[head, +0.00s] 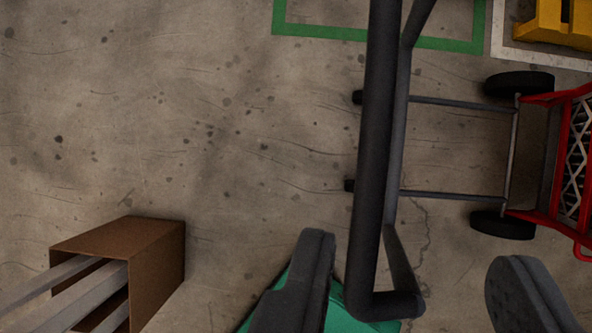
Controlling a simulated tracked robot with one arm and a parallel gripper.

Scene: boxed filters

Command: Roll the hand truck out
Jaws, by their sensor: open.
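The hand truck shows from above on the right. Its thick dark handle bar (374,150) runs from the top edge down to a bent end near the bottom. Thin grey rods and two black wheels (519,84) lie farther right, beside a red frame (565,150) cut off by the right edge. I cannot tell exactly how these parts join. My gripper (414,250) is open at the bottom, with one dark finger on each side of the lower end of the handle. Neither finger visibly grips the bar.
A brown open box (160,260) holding grey bars stands at bottom left. A green surface (345,312) shows below the handle. Green floor tape (325,33) lies at the top; a yellow object (548,28) stands by white tape at top right. Left-middle floor is clear.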

